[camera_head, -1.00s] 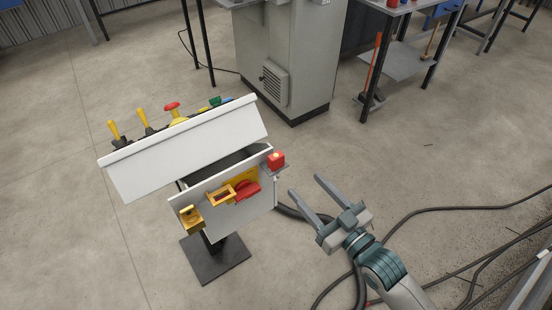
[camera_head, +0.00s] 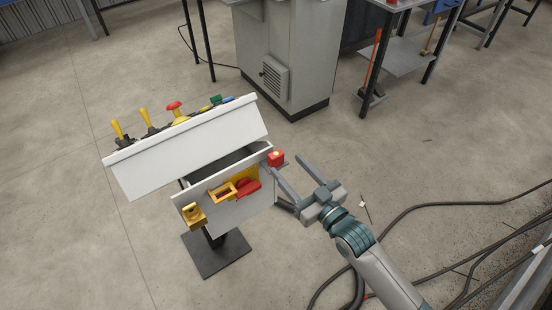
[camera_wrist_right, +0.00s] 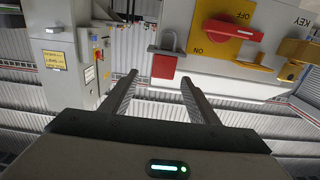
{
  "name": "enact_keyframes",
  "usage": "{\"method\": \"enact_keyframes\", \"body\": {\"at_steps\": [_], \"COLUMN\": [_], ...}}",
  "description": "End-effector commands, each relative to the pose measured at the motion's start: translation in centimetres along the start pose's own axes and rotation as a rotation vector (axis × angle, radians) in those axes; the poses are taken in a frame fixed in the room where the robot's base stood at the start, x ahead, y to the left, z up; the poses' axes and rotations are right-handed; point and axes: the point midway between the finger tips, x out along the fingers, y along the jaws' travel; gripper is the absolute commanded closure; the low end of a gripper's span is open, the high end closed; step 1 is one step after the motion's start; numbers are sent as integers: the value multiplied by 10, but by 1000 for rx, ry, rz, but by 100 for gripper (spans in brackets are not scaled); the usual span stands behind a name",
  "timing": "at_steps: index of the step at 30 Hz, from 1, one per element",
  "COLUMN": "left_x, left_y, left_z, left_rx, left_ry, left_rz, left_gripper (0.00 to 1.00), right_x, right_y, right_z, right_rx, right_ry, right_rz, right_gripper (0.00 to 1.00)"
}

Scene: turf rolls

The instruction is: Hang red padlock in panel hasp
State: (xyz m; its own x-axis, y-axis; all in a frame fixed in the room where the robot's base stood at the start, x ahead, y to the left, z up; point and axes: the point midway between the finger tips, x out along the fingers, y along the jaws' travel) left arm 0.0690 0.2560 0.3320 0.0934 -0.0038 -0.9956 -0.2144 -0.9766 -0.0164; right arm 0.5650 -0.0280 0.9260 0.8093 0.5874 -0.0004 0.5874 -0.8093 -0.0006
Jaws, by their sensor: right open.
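The red padlock (camera_head: 276,158) sits at the right edge of the white panel (camera_head: 243,207). In the right wrist view, the padlock (camera_wrist_right: 164,66) shows its grey shackle. My right gripper (camera_head: 284,164) is open, its fingertips close to the padlock. In the wrist view the padlock appears between and just beyond the fingertips; I cannot tell whether they touch it. The panel carries a red rotary switch (camera_head: 248,187) on a yellow plate, a yellow frame (camera_head: 221,191) and a yellow key fixture (camera_head: 194,216). I cannot tell which part is the hasp. My left gripper is out of view.
A sloped white console top (camera_head: 190,145) with yellow levers (camera_head: 146,117) and a red mushroom button (camera_head: 175,108) overhangs the panel. A grey cabinet (camera_head: 305,60) stands behind. Black cables (camera_head: 420,208) lie on the floor at right.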

Motion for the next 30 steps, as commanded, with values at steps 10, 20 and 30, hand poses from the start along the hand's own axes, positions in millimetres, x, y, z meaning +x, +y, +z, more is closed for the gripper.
{"method": "enact_keyframes", "body": {"at_steps": [10, 20, 30], "left_x": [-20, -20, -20], "left_y": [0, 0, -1], "left_z": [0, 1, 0], "left_rx": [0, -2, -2], "left_ry": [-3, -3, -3], "left_rz": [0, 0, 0], "left_gripper": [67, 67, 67], "right_x": [40, 44, 43], "right_y": [-5, -5, -5], "right_z": [-1, 1, 1], "right_rx": [-1, -1, -1], "right_ry": [2, 1, 0], "right_rz": [0, 0, 0], "right_gripper": [45, 45, 72]}}
